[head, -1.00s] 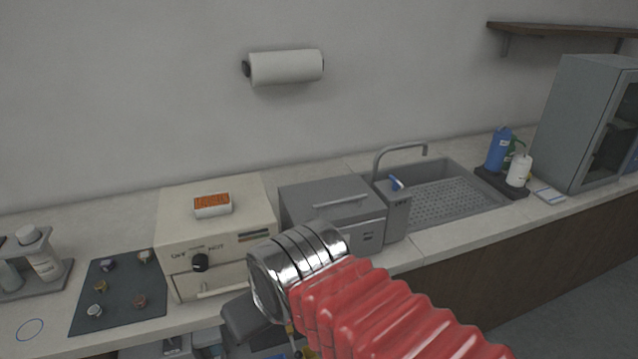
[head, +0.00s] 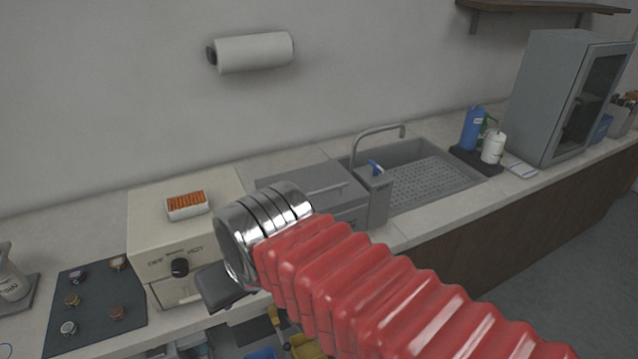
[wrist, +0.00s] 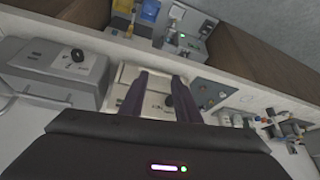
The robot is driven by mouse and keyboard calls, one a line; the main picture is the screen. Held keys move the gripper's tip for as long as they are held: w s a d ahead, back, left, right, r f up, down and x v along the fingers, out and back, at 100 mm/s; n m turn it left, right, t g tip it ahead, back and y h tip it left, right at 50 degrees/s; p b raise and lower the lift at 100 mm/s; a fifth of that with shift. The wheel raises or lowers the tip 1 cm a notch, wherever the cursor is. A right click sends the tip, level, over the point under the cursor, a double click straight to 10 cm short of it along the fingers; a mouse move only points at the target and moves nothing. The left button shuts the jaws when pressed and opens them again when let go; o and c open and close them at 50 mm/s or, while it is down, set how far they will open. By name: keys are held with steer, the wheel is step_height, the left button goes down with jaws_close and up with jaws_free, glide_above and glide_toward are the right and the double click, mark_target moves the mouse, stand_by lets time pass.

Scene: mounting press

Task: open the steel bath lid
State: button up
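The steel bath (head: 290,183) is a grey box on the counter, between the cream oven and the sink. Its flat lid is down, with a bar handle (head: 328,189) on top. My silver and red arm hides its front left part in the head view. In the wrist view the bath (wrist: 40,62) is at the left, with a black knob on its front panel. My gripper (wrist: 159,78) is open and empty, its two dark fingers apart above the cream oven (wrist: 155,101), to one side of the bath.
The cream oven (head: 150,215) carries a white tray of orange pieces (head: 187,204). The sink (head: 430,185) and its tap stand right of the bath. Bottles (head: 473,128) and a grey cabinet (head: 545,95) are farther right. A dark mat with several small pieces (head: 95,312) lies left.

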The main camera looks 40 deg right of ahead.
steer(key=w+d+r+m, duration=0.5)
steer(key=d+m, duration=0.1)
steer(key=d, duration=0.1)
step_height(320, 180, up, 7)
steer(key=m+g, duration=0.3)
steer(key=m, duration=1.1)
glide_above(320, 190)
steer(key=s, duration=0.3)
steer(key=shift+w+a+h, duration=0.15)
steer(key=shift+a+h, duration=0.15)
steer(key=shift+a, duration=0.05)
steer(key=shift+f, duration=0.15)
steer(key=x, duration=1.3)
steer(key=shift+f, duration=0.35)
steer(key=shift+c, duration=0.5)
jaws_close()
